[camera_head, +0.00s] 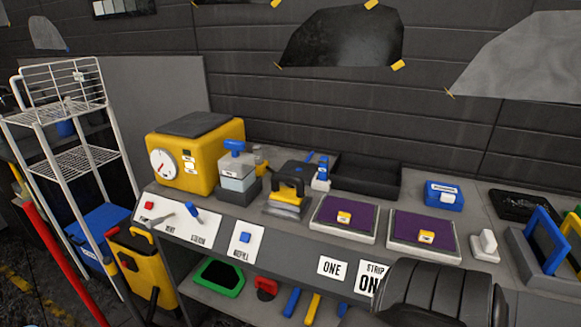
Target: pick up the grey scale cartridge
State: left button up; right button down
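A light grey block with a blue T-shaped handle (237,165) stands upright in a dark grey base on the bench, right of the yellow machine. I cannot tell for certain whether it is the grey scale cartridge, as no label on it can be read. A small light grey piece (485,244) stands on the bench at the right. Neither gripper's fingers show in the head view.
A yellow machine with a dial (197,157) stands at the bench's left. A black and yellow handled tool (288,189), two purple-topped pads (345,217) (422,234), a black tray (366,179) and a blue box (444,196) fill the bench. A white wire rack (62,160) stands left.

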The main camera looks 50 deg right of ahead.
aim_at(257, 150)
jog(key=k, duration=0.35)
jog(key=z, duration=2.25)
jog(key=i, duration=0.5)
jog(key=z, duration=0.1)
